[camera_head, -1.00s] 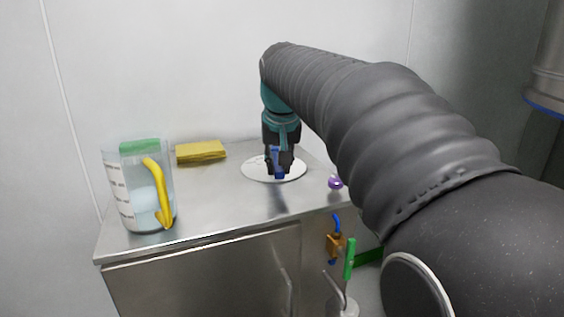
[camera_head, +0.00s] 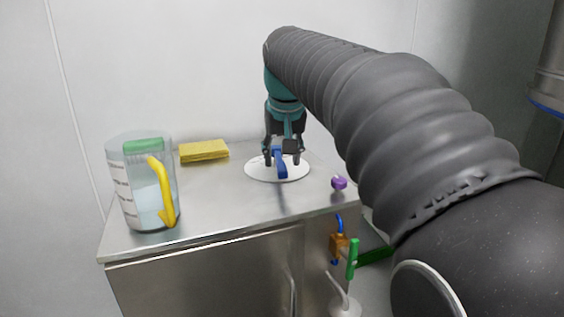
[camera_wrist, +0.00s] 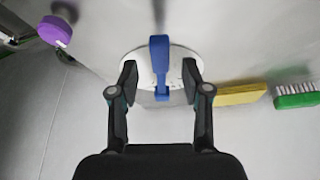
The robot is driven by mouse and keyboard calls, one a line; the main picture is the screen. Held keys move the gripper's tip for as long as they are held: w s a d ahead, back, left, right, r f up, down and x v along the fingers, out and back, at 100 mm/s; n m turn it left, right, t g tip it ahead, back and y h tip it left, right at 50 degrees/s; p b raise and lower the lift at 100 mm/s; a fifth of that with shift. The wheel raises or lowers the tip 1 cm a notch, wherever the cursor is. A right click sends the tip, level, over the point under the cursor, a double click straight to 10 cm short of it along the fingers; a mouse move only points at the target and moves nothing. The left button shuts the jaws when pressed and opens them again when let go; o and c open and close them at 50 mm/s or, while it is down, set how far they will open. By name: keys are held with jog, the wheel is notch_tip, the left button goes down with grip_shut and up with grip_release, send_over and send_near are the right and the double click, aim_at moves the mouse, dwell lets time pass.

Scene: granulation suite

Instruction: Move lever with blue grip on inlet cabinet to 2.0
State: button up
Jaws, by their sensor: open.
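The lever's blue grip (camera_head: 281,166) stands over a white round dial plate (camera_head: 257,171) on top of the steel inlet cabinet (camera_head: 225,205). My gripper (camera_head: 282,157) is above the plate, pointing down, with its fingers apart. In the wrist view the blue grip (camera_wrist: 160,62) lies between the two open fingertips (camera_wrist: 160,85), with gaps on both sides. The dial plate (camera_wrist: 178,55) is partly covered by the grip and fingers, and its markings are too small to read.
A clear jug with a yellow handle (camera_head: 166,192) stands at the cabinet's left. A yellow sponge (camera_head: 204,151) lies at the back. A purple knob (camera_head: 339,183) is near the right edge.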

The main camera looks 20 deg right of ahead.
jog(key=v, duration=0.9)
jog(key=shift+s+r, duration=0.2)
jog(key=s+a+f+n, duration=0.1)
jog(key=s+a+f, duration=0.1)
jog(key=s+f, duration=0.8)
jog(key=s+a+f+n+t+y, duration=0.1)
jog(key=s+f, duration=0.8)
jog(key=f, duration=0.9)
jog(key=shift+s+a+n, duration=0.3)
jog(key=shift+s+a, duration=0.1)
jog(key=shift+a, duration=0.35)
